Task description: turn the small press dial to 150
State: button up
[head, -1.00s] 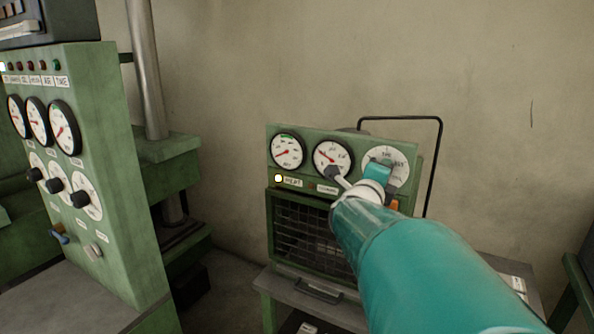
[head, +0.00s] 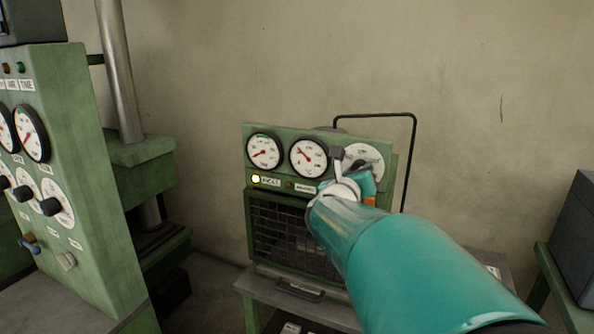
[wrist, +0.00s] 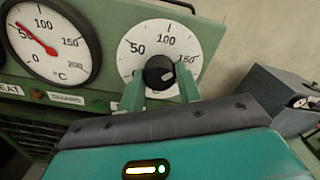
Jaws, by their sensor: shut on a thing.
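The small press is a green box (head: 212,160) with two gauges and a white dial (head: 372,154) at its right. In the wrist view the dial (wrist: 136,48) reads 50, 100 and 150, and its black knob (wrist: 158,70) is at its centre. The fingers cover the dial's lower part. In the head view my own wrist hides the knob.
The °C gauge (wrist: 48,42) left of the dial has its red needle near 50. A lit lamp (head: 256,179) sits under the gauges. A larger green panel (head: 85,190) with dials stands at left. A grey box (wrist: 268,92) stands at right.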

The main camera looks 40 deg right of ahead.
jog(key=shift+f+m, duration=0.1)
jog(key=shift+m, duration=1.5)
jog(key=o, duration=1)
jog(key=v, duration=1.4)
jog(key=shift+d, duration=0.1)
